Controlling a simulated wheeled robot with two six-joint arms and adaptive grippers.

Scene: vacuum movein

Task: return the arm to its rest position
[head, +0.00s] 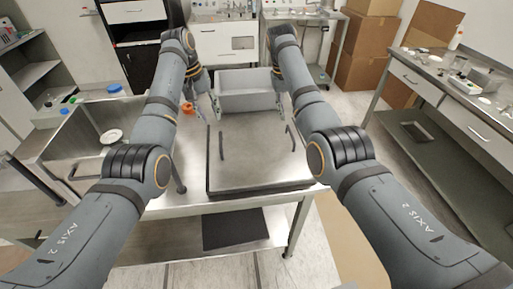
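My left arm (152,130) comes in from the lower left and reaches forward over the table's left side. Its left gripper (203,106) hangs down beside the grey bin (245,101), near a small orange object (187,108). The fingers are small and partly hidden, so I cannot tell whether they are open. My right arm (338,150) comes in from the lower right and reaches forward along the table's right side.
A flat metal-topped box with two dark handles (255,150) sits on the steel table between my arms. A sink basin (75,145) is at left. A workbench (440,90) with small items stands at right. Cardboard boxes (365,50) stand at the back. Open floor lies between table and workbench.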

